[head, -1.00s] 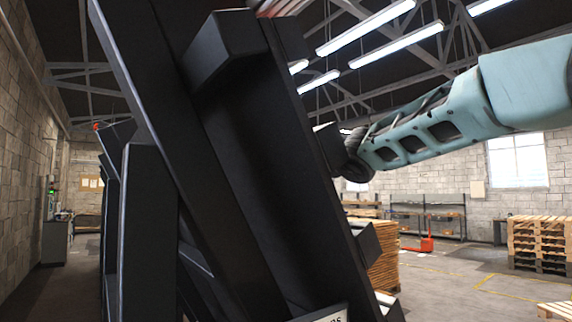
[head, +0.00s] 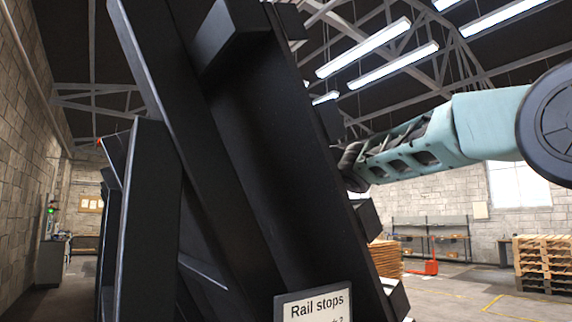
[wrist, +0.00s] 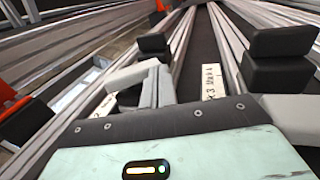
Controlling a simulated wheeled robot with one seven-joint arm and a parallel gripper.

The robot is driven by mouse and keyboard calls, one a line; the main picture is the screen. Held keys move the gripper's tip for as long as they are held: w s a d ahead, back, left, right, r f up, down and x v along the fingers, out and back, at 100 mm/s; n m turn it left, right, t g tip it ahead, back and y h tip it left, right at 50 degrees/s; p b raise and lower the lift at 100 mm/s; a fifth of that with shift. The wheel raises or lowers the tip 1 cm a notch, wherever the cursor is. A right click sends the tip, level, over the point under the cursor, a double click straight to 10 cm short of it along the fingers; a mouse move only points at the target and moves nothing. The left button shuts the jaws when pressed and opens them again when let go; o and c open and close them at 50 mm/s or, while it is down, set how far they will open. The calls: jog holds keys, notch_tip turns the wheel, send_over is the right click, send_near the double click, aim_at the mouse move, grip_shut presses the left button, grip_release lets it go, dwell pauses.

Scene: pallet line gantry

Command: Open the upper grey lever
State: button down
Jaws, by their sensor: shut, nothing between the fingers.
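My gripper (wrist: 160,88) shows in the wrist view as a short grey pair of fingers, shut, beyond the dark plate of my teal hand. A light grey lever bar (wrist: 127,77) lies right beside the fingertips on their left; I cannot tell whether they touch. Another light grey bar (wrist: 290,116) shows at the right edge, below a black block; it may be a second grey lever. Which is the upper one cannot be told here. In the head view the black gantry frame hides my gripper and the levers.
Black stop blocks (wrist: 282,62) stand along metal rails, one more (wrist: 154,45) further up. Orange-red parts (wrist: 8,95) show at left. A white mark strip (wrist: 209,85) lies between rails. A "Rail stops" sign (head: 313,306) hangs on the frame. Pallets (head: 543,262) stand far right.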

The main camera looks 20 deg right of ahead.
jog(key=shift+w+f, duration=0.1)
jog(key=shift+w, duration=0.15)
dwell(0.6)
